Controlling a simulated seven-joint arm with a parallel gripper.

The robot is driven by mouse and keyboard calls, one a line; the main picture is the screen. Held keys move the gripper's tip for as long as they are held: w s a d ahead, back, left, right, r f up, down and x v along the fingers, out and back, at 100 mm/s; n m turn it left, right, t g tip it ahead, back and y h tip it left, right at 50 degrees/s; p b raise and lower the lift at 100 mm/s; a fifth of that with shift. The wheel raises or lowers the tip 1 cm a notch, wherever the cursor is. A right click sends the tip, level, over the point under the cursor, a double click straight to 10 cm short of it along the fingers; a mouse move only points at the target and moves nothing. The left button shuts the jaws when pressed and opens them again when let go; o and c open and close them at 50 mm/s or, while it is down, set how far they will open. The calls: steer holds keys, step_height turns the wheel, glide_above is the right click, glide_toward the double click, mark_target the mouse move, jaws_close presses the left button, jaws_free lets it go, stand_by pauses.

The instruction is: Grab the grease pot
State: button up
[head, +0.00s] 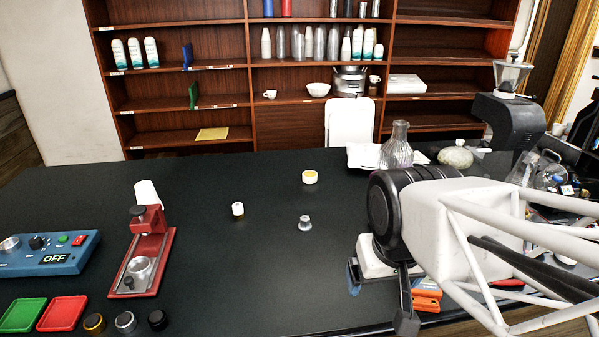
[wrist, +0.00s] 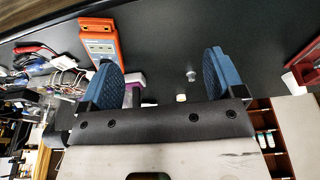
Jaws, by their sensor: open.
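The likely grease pot (head: 310,177) is a small round white tub with a yellow top, standing on the dark bench in the middle of the head view. A small pale shape (wrist: 181,98) at the hand's edge in the wrist view may be the same pot. My gripper (head: 380,296) is at the right of the bench, to the right of the pot and nearer, well apart from it. In the wrist view my gripper (wrist: 160,62) shows two blue-padded fingers spread wide, with nothing between them.
A small metal piece (head: 305,222) and a white-capped jar (head: 238,209) stand near the pot. A red stand (head: 150,250) and blue control box (head: 45,253) are left. An orange meter (head: 426,293) lies by my gripper. A glass decanter (head: 397,150) stands behind.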

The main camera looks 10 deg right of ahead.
steer(key=w+m+t, duration=0.5)
steer(key=w+m, duration=1.2)
steer(key=w, duration=1.6)
steer(key=w+f+m+t, duration=0.1)
steer(key=w+f+m, duration=0.25)
steer(key=w, duration=0.35)
steer(key=w+f+m+t, duration=0.2)
steer(key=w+m, duration=0.3)
steer(key=w, duration=0.1)
steer(key=m+t, duration=0.3)
steer(key=m, duration=0.7)
glide_toward(310, 175)
steer(key=shift+w+a, duration=0.15)
steer(key=shift+w, duration=0.4)
steer(key=shift+w+f, duration=0.2)
steer(key=shift+f, duration=0.1)
steer(key=shift+w, duration=0.15)
steer(key=shift+x, duration=1.15)
steer(key=shift+f, duration=0.1)
